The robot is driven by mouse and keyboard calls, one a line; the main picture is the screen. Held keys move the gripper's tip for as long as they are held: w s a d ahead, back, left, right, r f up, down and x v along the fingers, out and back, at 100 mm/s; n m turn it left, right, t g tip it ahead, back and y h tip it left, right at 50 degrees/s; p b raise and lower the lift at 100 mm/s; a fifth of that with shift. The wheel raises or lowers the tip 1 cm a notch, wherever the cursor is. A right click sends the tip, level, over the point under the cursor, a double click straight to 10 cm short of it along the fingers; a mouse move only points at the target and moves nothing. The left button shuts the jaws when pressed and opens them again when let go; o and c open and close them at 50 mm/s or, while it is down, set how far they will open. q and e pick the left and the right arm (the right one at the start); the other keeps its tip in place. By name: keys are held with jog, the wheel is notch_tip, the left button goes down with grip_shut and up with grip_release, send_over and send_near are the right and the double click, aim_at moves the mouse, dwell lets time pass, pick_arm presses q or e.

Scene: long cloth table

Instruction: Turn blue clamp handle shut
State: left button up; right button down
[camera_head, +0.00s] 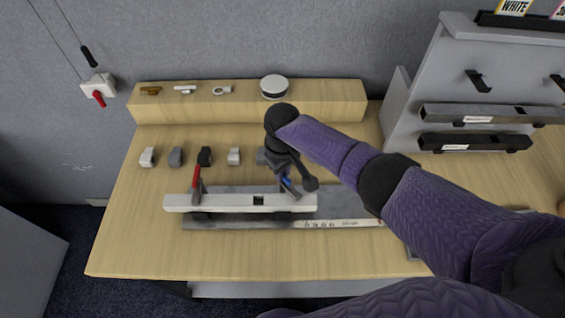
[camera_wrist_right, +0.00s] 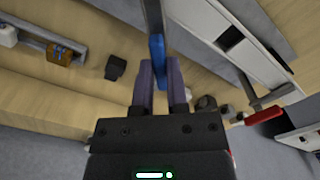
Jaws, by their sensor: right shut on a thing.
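The blue clamp handle (camera_head: 286,182) shows as a small blue piece below my right gripper (camera_head: 292,176), at the right part of a pale bar (camera_head: 235,203). In the right wrist view the blue handle (camera_wrist_right: 157,52) runs between the two fingers of my right gripper (camera_wrist_right: 160,75), which are shut on it. A grey metal piece extends from its far end. The arm and gripper hide much of the clamp in the head view. A red clamp handle (camera_head: 196,177) stands up at the bar's left part. My left gripper is not in view.
Several small grey and black blocks (camera_head: 176,157) stand in a row behind the bar. A wooden ledge (camera_head: 330,100) behind them carries small fittings and a round white-topped piece (camera_head: 274,86). A grey rack (camera_head: 440,75) stands at right. The table's left front is clear.

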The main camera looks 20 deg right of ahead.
jog(key=m+p, duration=0.1)
jog(key=m, duration=0.2)
jog(key=shift+r+m+p, duration=0.15)
jog(key=shift+m+p, duration=0.15)
jog(key=shift+p, duration=0.05)
jog(key=shift+m+p, duration=0.4)
jog(key=shift+m, duration=1.6)
jog(key=shift+w+m+p, duration=0.1)
jog(key=shift+m+p, duration=0.2)
jog(key=c, duration=0.6)
grip_release()
jog(key=shift+c, duration=0.2)
notch_tip(320, 180, up, 10)
jog(key=p, duration=0.5)
jog(key=shift+p, duration=0.3)
